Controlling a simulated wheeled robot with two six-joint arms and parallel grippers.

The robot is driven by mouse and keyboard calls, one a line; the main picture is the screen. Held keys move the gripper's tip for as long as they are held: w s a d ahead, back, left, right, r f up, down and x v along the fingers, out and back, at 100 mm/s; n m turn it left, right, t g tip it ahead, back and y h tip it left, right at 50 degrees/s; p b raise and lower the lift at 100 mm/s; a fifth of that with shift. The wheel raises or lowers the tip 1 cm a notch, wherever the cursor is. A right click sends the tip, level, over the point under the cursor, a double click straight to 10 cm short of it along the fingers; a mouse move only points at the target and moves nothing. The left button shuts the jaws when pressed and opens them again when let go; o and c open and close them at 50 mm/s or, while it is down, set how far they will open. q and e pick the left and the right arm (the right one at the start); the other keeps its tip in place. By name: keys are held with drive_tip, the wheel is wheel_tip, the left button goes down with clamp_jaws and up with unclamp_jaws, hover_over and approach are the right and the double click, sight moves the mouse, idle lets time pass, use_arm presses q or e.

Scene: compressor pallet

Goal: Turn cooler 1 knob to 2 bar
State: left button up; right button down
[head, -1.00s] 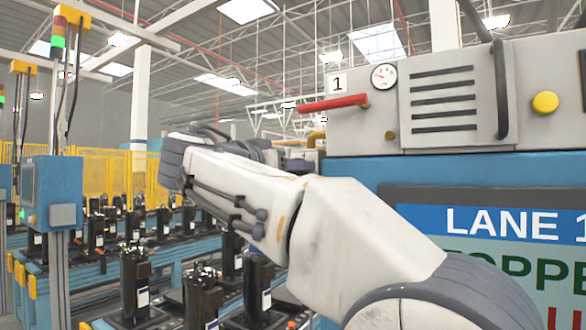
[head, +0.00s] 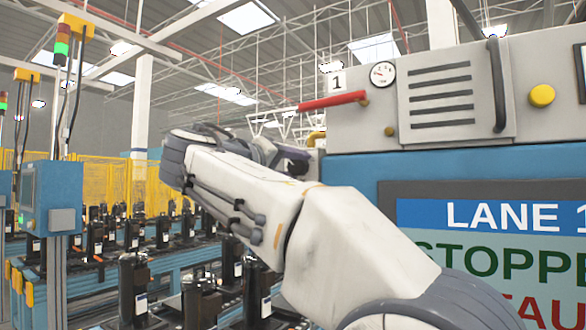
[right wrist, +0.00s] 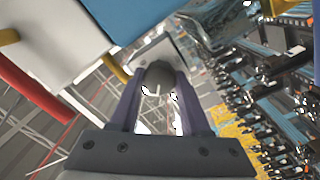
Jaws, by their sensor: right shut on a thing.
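The cooler 1 unit (head: 452,140) is a grey box with a "1" label (head: 337,82) at right in the head view. A round white gauge (head: 382,74) sits on its front; its reading is too small to tell. My right gripper (head: 294,158) is at the unit's left end, partly hidden behind my own wrist. In the right wrist view, my right gripper (right wrist: 157,92) has its two fingers on either side of a round dark grey knob (right wrist: 158,75), shut on it. My left gripper is not in view.
A red handle (head: 333,102) sticks out left of the gauge, and it also shows in the right wrist view (right wrist: 32,90). A yellow pipe (right wrist: 115,68) passes close to the fingers. A lane screen (head: 490,215) is below the cooler. Conveyors with black compressors (head: 133,285) stand at left.

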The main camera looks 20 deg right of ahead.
drive_tip(key=shift+n, duration=1.2)
drive_tip(key=shift+c, duration=1.9)
unclamp_jaws()
drive_tip(key=shift+a, duration=0.1)
